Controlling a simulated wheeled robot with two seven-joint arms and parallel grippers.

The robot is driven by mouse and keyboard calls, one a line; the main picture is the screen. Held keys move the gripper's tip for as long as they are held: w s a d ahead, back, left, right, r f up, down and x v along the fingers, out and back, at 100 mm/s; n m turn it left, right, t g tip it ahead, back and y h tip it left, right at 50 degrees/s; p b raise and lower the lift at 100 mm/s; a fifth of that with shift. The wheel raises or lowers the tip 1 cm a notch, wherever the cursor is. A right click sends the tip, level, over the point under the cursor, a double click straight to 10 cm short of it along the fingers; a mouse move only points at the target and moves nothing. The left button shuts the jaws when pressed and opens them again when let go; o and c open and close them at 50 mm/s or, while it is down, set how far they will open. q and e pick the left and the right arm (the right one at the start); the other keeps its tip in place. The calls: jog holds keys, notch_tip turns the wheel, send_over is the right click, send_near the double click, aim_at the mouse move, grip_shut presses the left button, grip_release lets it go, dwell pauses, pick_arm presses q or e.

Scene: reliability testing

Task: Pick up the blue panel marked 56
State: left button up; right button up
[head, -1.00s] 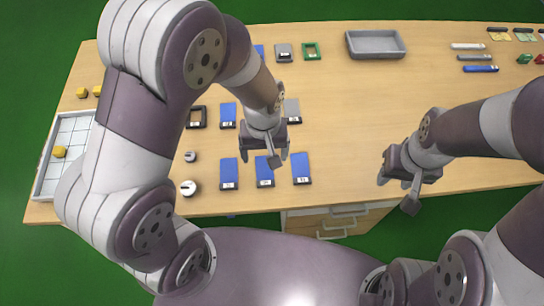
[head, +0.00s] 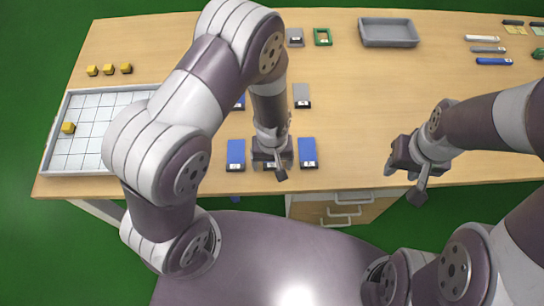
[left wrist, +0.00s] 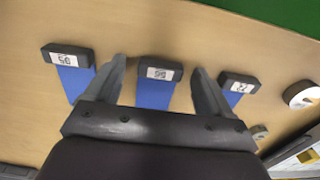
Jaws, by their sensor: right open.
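Three blue panels lie in a row near the table's front edge. In the head view the left panel (head: 235,153) and right panel (head: 308,151) show; my left gripper (head: 272,160) covers most of the middle one. In the left wrist view the middle panel (left wrist: 154,92) lies between the two spread fingers of my left gripper (left wrist: 159,68), flanked by other panels (left wrist: 75,78) (left wrist: 233,90). Its inverted label looks like 56, though small. I cannot tell how far above it the fingers are. My right gripper (head: 403,170) is open and empty over the table's front right.
A grey tray (head: 388,43) stands at the back. A white gridded tray (head: 50,150) is at the left, with yellow cubes (head: 109,69) behind it. A grey panel (head: 302,90) lies behind the blue row. The table's middle right is clear.

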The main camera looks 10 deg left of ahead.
pick_arm(q)
jog(key=c, duration=1)
jog(key=shift+r, duration=0.15)
